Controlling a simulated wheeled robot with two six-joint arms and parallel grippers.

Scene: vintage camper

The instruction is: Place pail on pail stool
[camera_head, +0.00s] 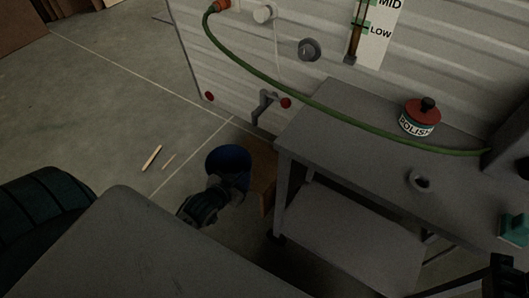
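A dark blue round pail (228,159) shows in the head view, left of the grey workbench. A brown wooden block-like stool (263,172) stands just right of the pail, partly hidden by it. I cannot tell whether the pail rests on the stool or is beside it. My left gripper (218,190) is at the near side of the pail, overlapping its lower edge. Its fingers are dark and small, so their opening and grip are unclear. Dark parts of what looks like my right gripper (502,270) show at the lower right corner, with fingers unclear.
A grey workbench (345,122) with a lower shelf (345,225) stands on the right, against the ribbed camper wall (290,85). On it is a polish tin (420,117). A green hose (300,97) hangs across. Open floor lies left, with two thin sticks (152,157).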

